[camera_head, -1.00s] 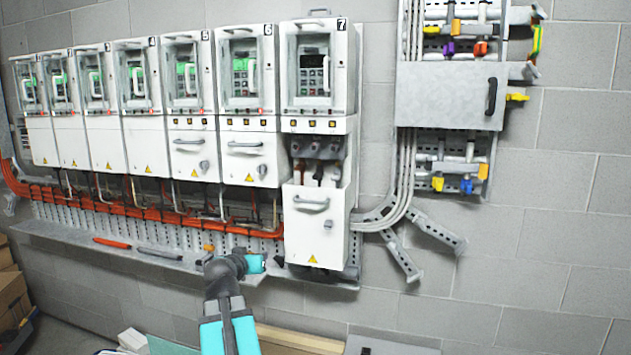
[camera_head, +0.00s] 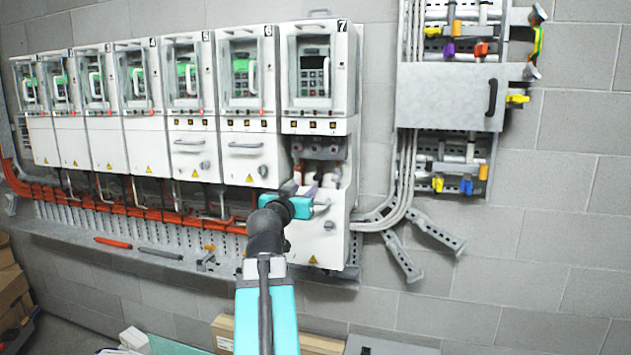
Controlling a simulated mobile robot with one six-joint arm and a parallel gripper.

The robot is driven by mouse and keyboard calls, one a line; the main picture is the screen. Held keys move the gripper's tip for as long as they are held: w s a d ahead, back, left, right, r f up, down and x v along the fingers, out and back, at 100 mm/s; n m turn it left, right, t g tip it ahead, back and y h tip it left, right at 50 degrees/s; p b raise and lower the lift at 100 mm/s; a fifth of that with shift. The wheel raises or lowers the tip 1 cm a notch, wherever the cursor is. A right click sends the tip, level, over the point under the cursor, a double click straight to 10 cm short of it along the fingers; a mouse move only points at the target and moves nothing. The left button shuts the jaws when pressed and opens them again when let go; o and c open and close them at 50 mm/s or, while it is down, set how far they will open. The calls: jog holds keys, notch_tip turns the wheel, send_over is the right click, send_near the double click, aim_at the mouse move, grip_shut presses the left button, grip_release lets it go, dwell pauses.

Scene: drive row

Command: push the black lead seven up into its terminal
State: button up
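Drive seven (camera_head: 316,88) is the rightmost white unit in the row, with a dark display and keypad. Its lower front is open at the top, showing a row of dark terminals (camera_head: 318,147) above a white door panel (camera_head: 318,240). My gripper (camera_head: 316,199) is in front of this opening, below the terminals, at the top of the door panel. The black lead is not clearly visible; the gripper and wrist cover the place below the terminals. The fingers are small and partly hidden, so I cannot tell whether they are open or hold anything.
Several similar drives (camera_head: 190,80) stand to the left. Orange cables (camera_head: 140,212) run in a trough under them. A grey shelf (camera_head: 100,260) holds an orange tool (camera_head: 113,242). A grey cabinet (camera_head: 450,96) and bundled grey cables (camera_head: 403,190) are to the right.

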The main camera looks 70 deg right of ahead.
aim_at(316, 180)
jog(key=shift+d, duration=0.1)
jog(key=shift+w+d+p, duration=0.2)
jog(key=shift+d+p, duration=0.8)
jog(key=shift+d, duration=2.4)
jog(key=shift+w+d+p, duration=0.2)
jog(key=shift+d+p, duration=0.8)
jog(key=shift+d, duration=2.4)
grip_shut()
